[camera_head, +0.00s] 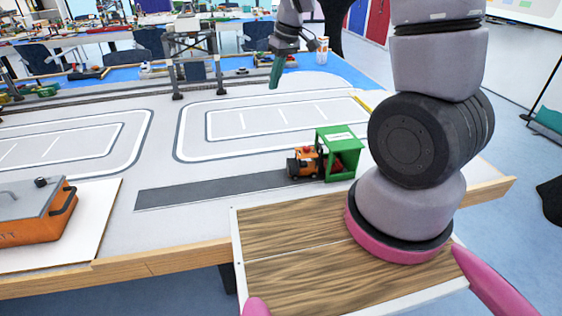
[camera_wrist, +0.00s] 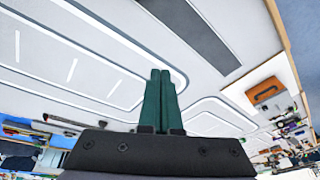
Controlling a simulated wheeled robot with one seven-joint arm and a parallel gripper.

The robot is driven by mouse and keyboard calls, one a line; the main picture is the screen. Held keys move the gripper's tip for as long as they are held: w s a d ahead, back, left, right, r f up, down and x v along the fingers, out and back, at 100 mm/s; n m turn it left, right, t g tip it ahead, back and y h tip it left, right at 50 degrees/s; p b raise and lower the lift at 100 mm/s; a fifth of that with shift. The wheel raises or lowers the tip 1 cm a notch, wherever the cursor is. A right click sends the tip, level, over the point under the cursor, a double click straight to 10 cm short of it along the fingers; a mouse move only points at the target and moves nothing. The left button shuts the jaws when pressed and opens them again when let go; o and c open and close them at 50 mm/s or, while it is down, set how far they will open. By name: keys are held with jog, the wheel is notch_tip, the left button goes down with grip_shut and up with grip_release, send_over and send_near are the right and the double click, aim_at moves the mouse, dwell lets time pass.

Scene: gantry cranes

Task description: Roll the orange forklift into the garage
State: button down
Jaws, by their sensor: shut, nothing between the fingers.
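The orange forklift (camera_head: 304,164) stands on the table at the right end of a dark grey strip. Its front part sticks out to the left of the green garage (camera_head: 338,152), and its rear part is inside the garage's frame. A small red shape also shows inside the garage. My gripper (camera_head: 275,72) is raised above the table, behind the forklift and garage and apart from both. Its green fingers are shut together and empty, as the wrist view (camera_wrist: 158,75) also shows. The forklift and garage are not in the wrist view.
The dark strip (camera_head: 215,189) left of the forklift is clear. An orange and grey toolbox (camera_head: 30,212) sits on a white board at the left. White-lined road loops (camera_head: 280,118) cover the table. A gantry crane (camera_head: 190,50) stands at the back.

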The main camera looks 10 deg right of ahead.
jog(key=f+n, duration=0.2)
jog(key=f, duration=0.7)
jog(key=w+f+n+g+h, duration=0.1)
jog(key=f+n, duration=0.1)
jog(key=f, duration=0.8)
jog(key=a+f+n+h, duration=0.1)
jog(key=f, duration=0.9)
jog(key=shift+w+n+g, duration=0.4)
jog(key=shift+s+d+f, duration=0.1)
jog(key=shift+s+d, duration=0.15)
jog(key=shift+d, duration=0.25)
jog(key=shift+s+d+f, duration=0.1)
jog(key=shift+s+d, duration=0.1)
jog(key=shift+d, duration=0.3)
jog(key=shift+s+d, duration=0.4)
jog(key=shift+d, duration=0.3)
